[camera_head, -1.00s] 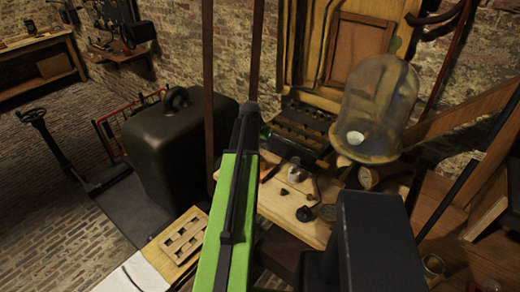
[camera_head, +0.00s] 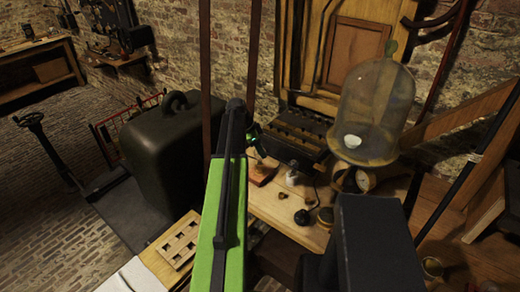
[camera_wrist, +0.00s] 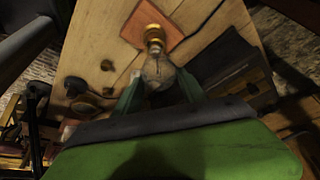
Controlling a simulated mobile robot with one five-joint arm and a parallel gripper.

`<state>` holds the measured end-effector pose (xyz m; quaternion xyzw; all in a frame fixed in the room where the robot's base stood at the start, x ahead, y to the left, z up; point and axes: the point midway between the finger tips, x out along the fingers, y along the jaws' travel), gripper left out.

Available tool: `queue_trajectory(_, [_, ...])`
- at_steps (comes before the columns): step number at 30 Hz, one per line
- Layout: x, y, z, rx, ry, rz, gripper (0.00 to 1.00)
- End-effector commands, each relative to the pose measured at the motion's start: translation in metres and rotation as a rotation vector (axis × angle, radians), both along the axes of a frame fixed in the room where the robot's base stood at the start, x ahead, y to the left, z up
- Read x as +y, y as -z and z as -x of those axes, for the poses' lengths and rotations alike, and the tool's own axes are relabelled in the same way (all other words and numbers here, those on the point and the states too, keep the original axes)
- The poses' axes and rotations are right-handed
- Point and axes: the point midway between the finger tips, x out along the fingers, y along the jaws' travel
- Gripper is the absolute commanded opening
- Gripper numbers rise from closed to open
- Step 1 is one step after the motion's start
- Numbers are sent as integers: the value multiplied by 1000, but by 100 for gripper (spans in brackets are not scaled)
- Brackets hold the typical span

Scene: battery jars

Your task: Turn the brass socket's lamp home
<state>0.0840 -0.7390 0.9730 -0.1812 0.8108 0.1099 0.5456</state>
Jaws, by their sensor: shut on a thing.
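My gripper (camera_wrist: 160,80) is shut on the glass lamp (camera_wrist: 158,70), with one finger on each side of the bulb in the wrist view. The lamp's neck points at the brass socket (camera_wrist: 154,34) and lines up with it. They look to be touching, but I cannot tell how deep the lamp sits. The socket stands on a reddish square plate (camera_wrist: 183,22) on the wooden bench. In the head view the plate (camera_head: 262,173) shows beside my arm, and my gripper (camera_head: 257,140) is largely hidden; the lamp cannot be made out there.
A small white fitting (camera_head: 292,178) and a dark round knob (camera_head: 301,217) are on the bench top (camera_head: 270,207). A glass bell jar (camera_head: 375,105) stands at right. A dark slotted box (camera_head: 298,137) is behind. A large dark case (camera_head: 165,140) stands at left.

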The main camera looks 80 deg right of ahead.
Motion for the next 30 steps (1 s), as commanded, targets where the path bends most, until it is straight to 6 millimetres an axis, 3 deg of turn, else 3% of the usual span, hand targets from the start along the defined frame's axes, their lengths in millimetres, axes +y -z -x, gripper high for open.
queue_trajectory(5, [-2,0,-1,5,259,2,0])
queue_trajectory(14, [-1,0,0,3,305,3,0])
queue_trajectory(22, [-4,0,-2,6,730,-1,0])
queue_trajectory(29, [0,0,-2,5,775,0,0])
queue_trajectory(30, [0,0,-2,5,775,1,52])
